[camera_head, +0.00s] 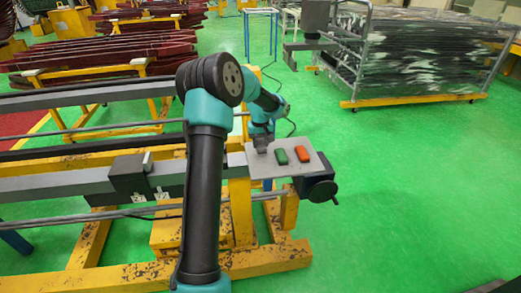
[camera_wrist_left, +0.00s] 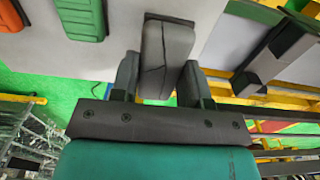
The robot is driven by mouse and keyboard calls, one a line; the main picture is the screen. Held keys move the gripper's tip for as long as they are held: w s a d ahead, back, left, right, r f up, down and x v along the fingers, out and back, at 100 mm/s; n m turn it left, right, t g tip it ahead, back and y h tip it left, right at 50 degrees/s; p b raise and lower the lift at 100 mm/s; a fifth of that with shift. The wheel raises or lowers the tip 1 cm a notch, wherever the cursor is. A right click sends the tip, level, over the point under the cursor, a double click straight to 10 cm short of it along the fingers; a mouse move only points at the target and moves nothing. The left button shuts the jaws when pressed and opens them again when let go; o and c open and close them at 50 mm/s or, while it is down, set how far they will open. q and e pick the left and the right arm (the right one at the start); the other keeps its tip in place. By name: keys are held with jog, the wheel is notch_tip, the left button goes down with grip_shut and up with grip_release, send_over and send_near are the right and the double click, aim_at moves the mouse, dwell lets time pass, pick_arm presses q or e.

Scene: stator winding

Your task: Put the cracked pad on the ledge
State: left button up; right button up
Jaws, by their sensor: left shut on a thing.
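The cracked pad (camera_wrist_left: 167,62) is a dark grey block with a thin jagged line down its face. My left gripper (camera_wrist_left: 160,92) is shut on it, with one finger at each side, in the left wrist view. In the head view this gripper (camera_head: 262,144) is at the left part of a light grey plate, which looks like the ledge (camera_head: 272,171). The plate also fills the upper part of the wrist view (camera_wrist_left: 125,30). A dark patch borders the pad's far end; I cannot tell whether the pad touches the plate.
A green pad (camera_head: 281,157) and an orange pad (camera_head: 302,154) lie on the plate to the right of my gripper. A black handwheel-like part (camera_head: 322,188) is at the plate's right end. A dark block (camera_head: 131,176) sits on the grey rail to the left. Green floor is clear at the right.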

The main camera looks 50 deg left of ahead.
aim_at(261, 143)
pick_arm(q)
jog(key=shift+f, duration=1.8)
jog(key=shift+f, duration=0.1)
jog(key=o, duration=0.9)
jog(key=shift+o, duration=0.2)
notch_tip(261, 143, up, 12)
jog(key=shift+r, duration=0.15)
jog(key=shift+d, duration=0.1)
